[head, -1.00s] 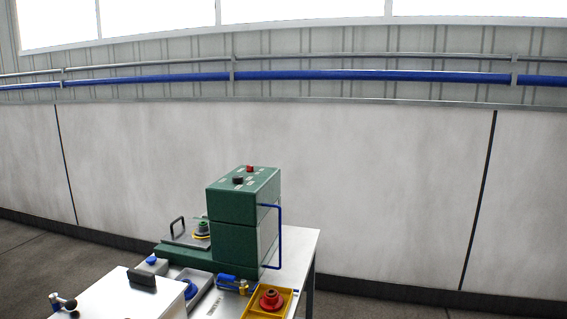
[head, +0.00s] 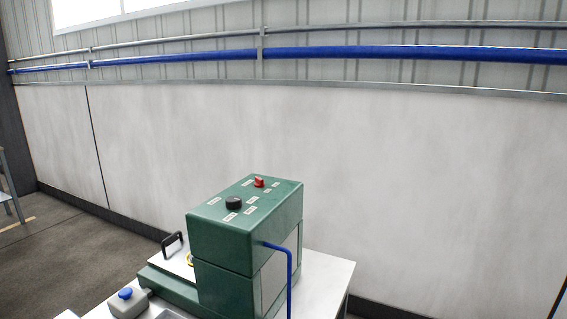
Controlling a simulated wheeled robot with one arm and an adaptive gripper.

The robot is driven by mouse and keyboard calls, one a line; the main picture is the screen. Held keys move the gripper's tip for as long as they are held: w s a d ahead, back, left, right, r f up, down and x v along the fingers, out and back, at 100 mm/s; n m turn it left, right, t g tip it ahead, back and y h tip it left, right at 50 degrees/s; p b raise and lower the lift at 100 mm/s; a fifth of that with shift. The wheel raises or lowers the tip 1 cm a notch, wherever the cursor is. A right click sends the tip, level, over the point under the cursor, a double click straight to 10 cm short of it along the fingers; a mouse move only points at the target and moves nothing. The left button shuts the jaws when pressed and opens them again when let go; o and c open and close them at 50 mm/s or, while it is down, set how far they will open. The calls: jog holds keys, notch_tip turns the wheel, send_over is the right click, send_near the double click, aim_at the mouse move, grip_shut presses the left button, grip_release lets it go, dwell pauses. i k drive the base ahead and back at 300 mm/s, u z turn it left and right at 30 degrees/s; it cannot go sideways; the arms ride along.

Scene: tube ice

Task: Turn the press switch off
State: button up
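The green press (head: 245,235) stands on a white table in the lower middle of the head view. On its top face are a red switch knob (head: 259,182) and a larger black knob (head: 233,203), with small white labels around them. The label text is too small to read, so I cannot tell which knob is the press switch or how it is set. A blue bent handle (head: 289,268) is on the press's right side. My gripper is not in the view.
The white table top (head: 335,275) is bare right of the press. A black-handled plate (head: 175,246) and a grey block with a blue knob (head: 126,302) are at the left. A grey wall with a blue pipe (head: 390,53) stands behind. Open floor lies at the left.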

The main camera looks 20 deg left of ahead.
aim_at(260, 183)
jog(key=i, duration=2.4)
jog(key=u, duration=4.2)
